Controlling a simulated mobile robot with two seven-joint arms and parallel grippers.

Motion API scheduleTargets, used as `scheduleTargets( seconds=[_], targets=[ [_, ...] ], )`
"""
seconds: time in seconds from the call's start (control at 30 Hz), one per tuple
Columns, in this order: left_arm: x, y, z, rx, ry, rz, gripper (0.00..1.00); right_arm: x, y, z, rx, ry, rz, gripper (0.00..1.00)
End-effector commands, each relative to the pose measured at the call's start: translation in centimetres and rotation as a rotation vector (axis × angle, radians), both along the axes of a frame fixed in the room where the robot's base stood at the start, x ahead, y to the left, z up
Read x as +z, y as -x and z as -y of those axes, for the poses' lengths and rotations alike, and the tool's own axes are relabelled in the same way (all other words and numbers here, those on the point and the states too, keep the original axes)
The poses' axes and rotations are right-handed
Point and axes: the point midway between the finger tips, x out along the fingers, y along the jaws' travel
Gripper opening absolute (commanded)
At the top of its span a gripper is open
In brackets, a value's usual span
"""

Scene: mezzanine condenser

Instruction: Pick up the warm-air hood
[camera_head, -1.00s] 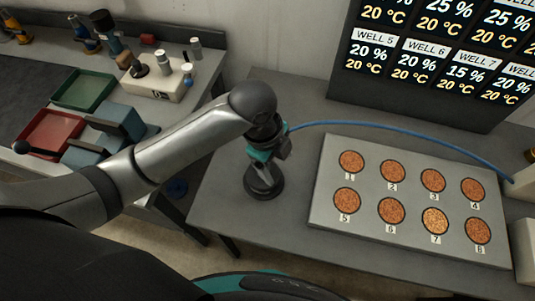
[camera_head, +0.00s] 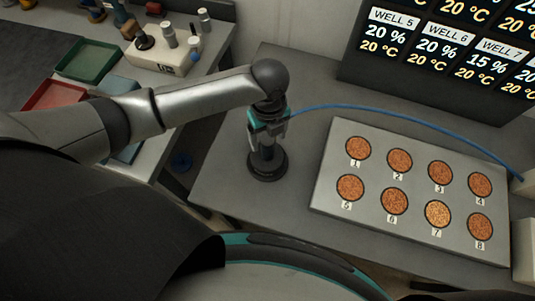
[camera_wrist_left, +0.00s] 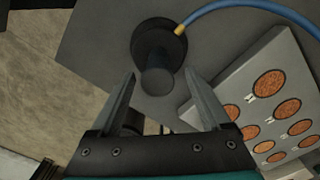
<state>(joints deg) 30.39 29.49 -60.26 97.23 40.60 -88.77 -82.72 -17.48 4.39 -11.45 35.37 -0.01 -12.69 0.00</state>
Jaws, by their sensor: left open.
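The warm-air hood (camera_head: 267,165) is a dark upright piece with a wide round base and a narrower grip. It stands on the grey table left of the well plate. In the left wrist view the hood (camera_wrist_left: 151,40) shows from above, with a yellow fitting joining it to a blue hose. My left gripper (camera_head: 267,140) points down over the hood. In the left wrist view its open fingers (camera_wrist_left: 160,74) are on either side of the hood's grip, with visible gaps. My right gripper is not in view.
The blue hose (camera_head: 345,106) arcs behind the plate to the right. The well plate (camera_head: 325,190) with numbered round wells lies right of the hood. A dark display board (camera_head: 400,88) stands behind. A side bench at left holds a green tray (camera_head: 88,60) and a red tray (camera_head: 50,95).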

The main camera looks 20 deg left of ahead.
Motion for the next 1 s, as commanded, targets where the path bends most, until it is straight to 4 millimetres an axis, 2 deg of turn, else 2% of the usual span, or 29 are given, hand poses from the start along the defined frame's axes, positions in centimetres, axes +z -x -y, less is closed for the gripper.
scheduleTargets(
  seconds=[0.17,0.43,0.77,1.0],
  targets=[
    [-1.3,0.1,-0.1,0.001,-0.001,-0.001,0.81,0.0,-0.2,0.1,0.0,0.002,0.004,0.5],
    [-4.9,0.3,-0.2,0.002,0.0,0.0,0.81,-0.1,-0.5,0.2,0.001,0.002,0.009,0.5],
    [-5.5,0.3,-0.2,-0.001,0.0,0.001,0.81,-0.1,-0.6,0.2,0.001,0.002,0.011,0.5],
    [-5.4,0.3,-0.2,0.0,-0.001,0.002,0.55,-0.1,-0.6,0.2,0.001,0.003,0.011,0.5]
  ],
)
